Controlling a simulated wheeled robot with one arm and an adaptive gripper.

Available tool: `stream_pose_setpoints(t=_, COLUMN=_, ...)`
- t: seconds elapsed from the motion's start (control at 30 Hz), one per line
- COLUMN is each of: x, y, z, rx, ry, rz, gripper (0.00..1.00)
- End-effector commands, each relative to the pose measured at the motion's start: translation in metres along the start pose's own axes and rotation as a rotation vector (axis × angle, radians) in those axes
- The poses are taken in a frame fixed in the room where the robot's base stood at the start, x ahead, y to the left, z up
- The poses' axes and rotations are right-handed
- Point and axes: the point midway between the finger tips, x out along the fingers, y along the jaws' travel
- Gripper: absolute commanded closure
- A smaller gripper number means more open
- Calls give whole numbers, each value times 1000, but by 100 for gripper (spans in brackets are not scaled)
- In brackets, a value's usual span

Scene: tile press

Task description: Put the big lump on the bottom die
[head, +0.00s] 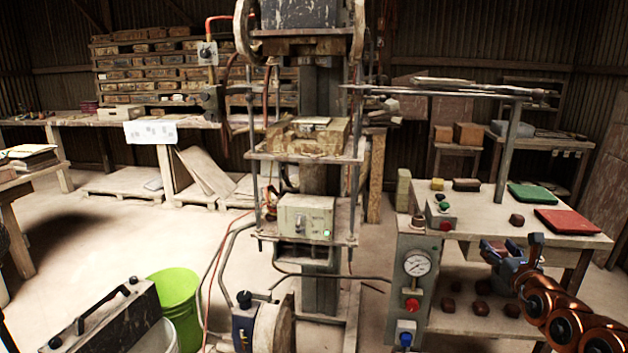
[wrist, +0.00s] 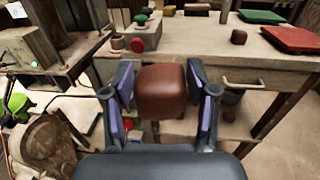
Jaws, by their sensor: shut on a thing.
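My gripper (wrist: 162,95) is shut on a reddish-brown rounded lump (wrist: 164,84), which fills the space between its two pads in the wrist view. In the head view my gripper (head: 507,250) is at the right, in front of the bench's near edge; the held lump is hard to make out there. The bottom die (head: 299,137) is a worn, tan block with a pale top, on the press's middle platform, well to the left of my gripper. Nothing brown lies on it. The upper part of the press hangs above it with an open gap.
The bench (head: 480,213) holds a smaller lump (head: 517,220), a green tray (head: 533,195), a red tray (head: 567,221) and a button box (head: 441,212). Several brown lumps lie on its lower shelf. A gauge panel (head: 411,285) stands between my gripper and the press (head: 320,215).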

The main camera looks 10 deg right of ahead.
Motion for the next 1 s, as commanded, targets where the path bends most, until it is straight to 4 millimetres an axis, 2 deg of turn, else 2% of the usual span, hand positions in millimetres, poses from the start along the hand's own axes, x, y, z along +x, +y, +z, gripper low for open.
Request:
stream_pose_setpoints(t=0.23, x=13, y=63, z=-14, rx=3, ry=4, rz=115, gripper=95)
stream_pose_setpoints(t=0.47, x=18, y=163, z=-33, rx=2, ry=2, rz=297, gripper=95)
stream_pose_setpoints(t=0.6, x=10, y=229, z=-48, rx=3, ry=4, rz=420, gripper=95)
stream_pose_setpoints(t=0.7, x=2, y=269, z=-58, rx=2, ry=4, rz=498, gripper=95)
stream_pose_setpoints(t=0.8, x=-8, y=302, z=-64, rx=3, ry=3, rz=562, gripper=95)
stream_pose_setpoints(t=1.0, x=-27, y=349, z=-73, rx=3, ry=1, rz=658, gripper=95)
